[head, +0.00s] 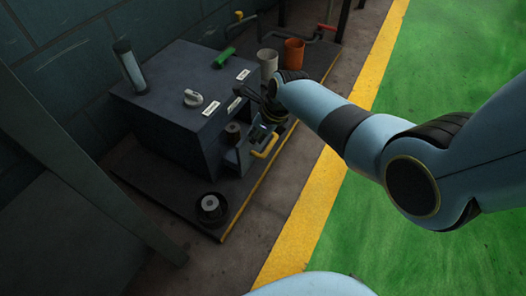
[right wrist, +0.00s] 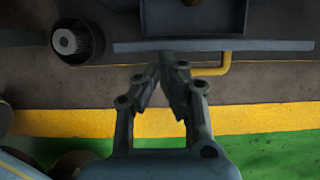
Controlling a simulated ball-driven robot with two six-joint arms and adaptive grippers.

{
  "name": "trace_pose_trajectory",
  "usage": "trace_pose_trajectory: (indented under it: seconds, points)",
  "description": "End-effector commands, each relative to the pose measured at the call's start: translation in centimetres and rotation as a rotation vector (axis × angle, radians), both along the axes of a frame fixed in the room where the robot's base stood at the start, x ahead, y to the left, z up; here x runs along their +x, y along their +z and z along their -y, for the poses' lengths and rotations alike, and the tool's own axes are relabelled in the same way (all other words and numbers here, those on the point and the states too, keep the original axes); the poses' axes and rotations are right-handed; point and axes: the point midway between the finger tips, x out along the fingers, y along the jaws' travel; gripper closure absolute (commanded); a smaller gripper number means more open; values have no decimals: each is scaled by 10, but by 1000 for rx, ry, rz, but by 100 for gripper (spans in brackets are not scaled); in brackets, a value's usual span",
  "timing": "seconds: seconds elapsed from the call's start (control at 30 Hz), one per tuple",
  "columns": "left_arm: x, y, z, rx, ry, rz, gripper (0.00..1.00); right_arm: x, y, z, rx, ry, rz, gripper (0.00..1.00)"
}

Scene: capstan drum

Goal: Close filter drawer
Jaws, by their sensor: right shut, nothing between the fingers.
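The filter drawer is pulled out of the dark cabinet (head: 190,105) in the head view, with a yellow handle (head: 267,146) on its front. In the right wrist view, the drawer's front panel (right wrist: 265,45) runs across the top, with the yellow handle (right wrist: 225,66) below it. My left gripper is not in view.
A dark round part with a pale core (head: 211,207) stands on the base plate. A grey cup (head: 268,64) and an orange cup (head: 293,53) stand behind my right gripper. A green cylinder (head: 224,57) lies by the cabinet. The green floor (head: 455,60) is clear.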

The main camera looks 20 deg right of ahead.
Motion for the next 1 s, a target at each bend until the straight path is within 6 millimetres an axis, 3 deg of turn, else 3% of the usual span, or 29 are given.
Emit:
trace_pose_trajectory:
  seconds: [0.2, 0.4, 1.0]
  points:
    - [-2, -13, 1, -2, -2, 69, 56, 32, -3, -18, 2, 1, -3, 100]
    - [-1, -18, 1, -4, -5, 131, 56, 48, -3, -31, 1, 1, -5, 100]
    - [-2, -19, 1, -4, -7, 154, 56, 53, -2, -36, 3, 1, -5, 100]
